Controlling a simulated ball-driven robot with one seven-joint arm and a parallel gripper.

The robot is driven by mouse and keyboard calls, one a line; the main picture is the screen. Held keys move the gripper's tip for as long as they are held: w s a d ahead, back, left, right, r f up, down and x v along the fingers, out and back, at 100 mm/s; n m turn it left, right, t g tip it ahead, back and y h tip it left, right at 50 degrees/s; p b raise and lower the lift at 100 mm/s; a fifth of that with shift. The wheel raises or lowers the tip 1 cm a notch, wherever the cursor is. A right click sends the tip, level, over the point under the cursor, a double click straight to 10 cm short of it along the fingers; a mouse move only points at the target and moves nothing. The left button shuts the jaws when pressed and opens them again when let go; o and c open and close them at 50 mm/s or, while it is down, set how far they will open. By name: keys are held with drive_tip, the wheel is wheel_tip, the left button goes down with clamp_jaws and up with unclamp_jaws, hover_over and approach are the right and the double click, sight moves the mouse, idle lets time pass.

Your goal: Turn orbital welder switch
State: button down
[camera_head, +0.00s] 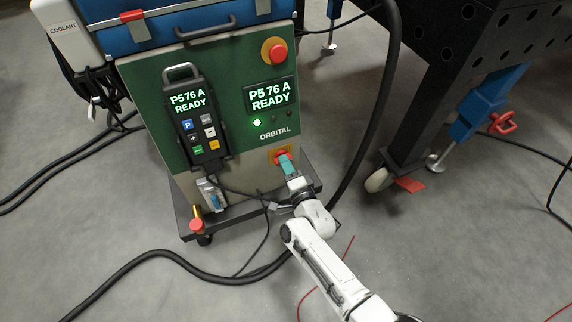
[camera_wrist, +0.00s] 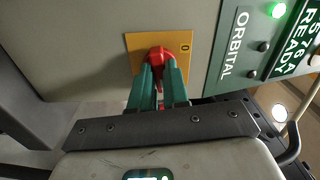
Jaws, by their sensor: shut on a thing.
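The orbital welder (camera_head: 237,98) is a green and beige cabinet with "ORBITAL" on its front. Its red switch (camera_wrist: 158,56) sits on a yellow plate (camera_wrist: 182,43) marked 0, low on the front panel. My gripper (camera_wrist: 158,75) has teal fingers, one on each side of the red switch knob, and is shut on it. In the head view my gripper (camera_head: 287,165) reaches the panel from below and right and hides much of the switch. The welder display (camera_head: 270,96) reads "P5 76 A READY", and a green lamp (camera_head: 257,123) is lit.
A red emergency stop (camera_head: 274,51) is above the display. A pendant (camera_head: 195,120) hangs on the left front. A black hose (camera_head: 372,130) runs down the right side, near a perforated table (camera_head: 470,50). Cables cross the floor.

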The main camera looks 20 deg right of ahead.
drive_tip(key=shift+n+p, duration=0.95)
drive_tip(key=shift+n, duration=7.15)
drive_tip(key=c, duration=1.1)
unclamp_jaws()
